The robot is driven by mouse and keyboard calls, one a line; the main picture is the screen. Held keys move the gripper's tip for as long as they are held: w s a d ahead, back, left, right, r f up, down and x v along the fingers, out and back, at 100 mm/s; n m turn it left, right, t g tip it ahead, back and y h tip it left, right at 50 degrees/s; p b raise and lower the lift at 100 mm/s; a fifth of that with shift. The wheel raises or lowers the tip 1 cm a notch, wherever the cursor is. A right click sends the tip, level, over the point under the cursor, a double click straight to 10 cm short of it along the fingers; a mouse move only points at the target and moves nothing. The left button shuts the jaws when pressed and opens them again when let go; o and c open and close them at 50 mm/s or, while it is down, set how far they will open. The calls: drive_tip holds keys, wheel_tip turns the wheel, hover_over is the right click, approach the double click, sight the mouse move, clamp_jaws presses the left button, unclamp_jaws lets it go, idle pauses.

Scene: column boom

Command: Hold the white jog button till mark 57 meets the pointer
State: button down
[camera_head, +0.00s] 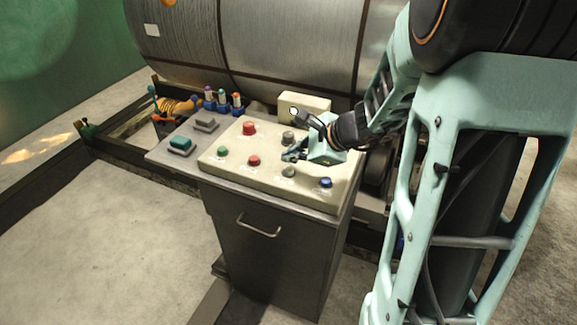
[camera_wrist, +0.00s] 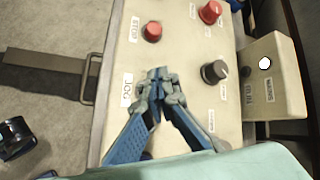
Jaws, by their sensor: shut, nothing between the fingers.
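The control panel (camera_head: 235,170) is a cream box on a grey cabinet. A pale grey-white button (camera_head: 288,172) sits near its front edge, just below my gripper (camera_head: 290,156) in the head view. In the wrist view the JOG label (camera_wrist: 127,90) lies left of my gripper (camera_wrist: 158,76), and the closed fingertips hide the button beside that label. My gripper is shut and empty, pointing down at the panel. Whether the tips touch the button cannot be told. The large grey drum (camera_head: 280,45) stands behind. I cannot make out mark 57 or a pointer.
A red button (camera_wrist: 152,31) by the STOP label, a dark knob (camera_wrist: 214,72) and a red mushroom button (camera_head: 249,128) are near. A green button (camera_head: 222,151) and blue button (camera_head: 326,183) share the panel. A cream box with a white round spot (camera_wrist: 265,63) stands behind.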

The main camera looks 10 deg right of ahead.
sight(290, 169)
wheel_tip(290, 169, up, 4)
drive_tip(key=p, duration=0.3)
drive_tip(key=shift+r, duration=0.2)
drive_tip(key=shift+f, duration=0.1)
idle(0.4)
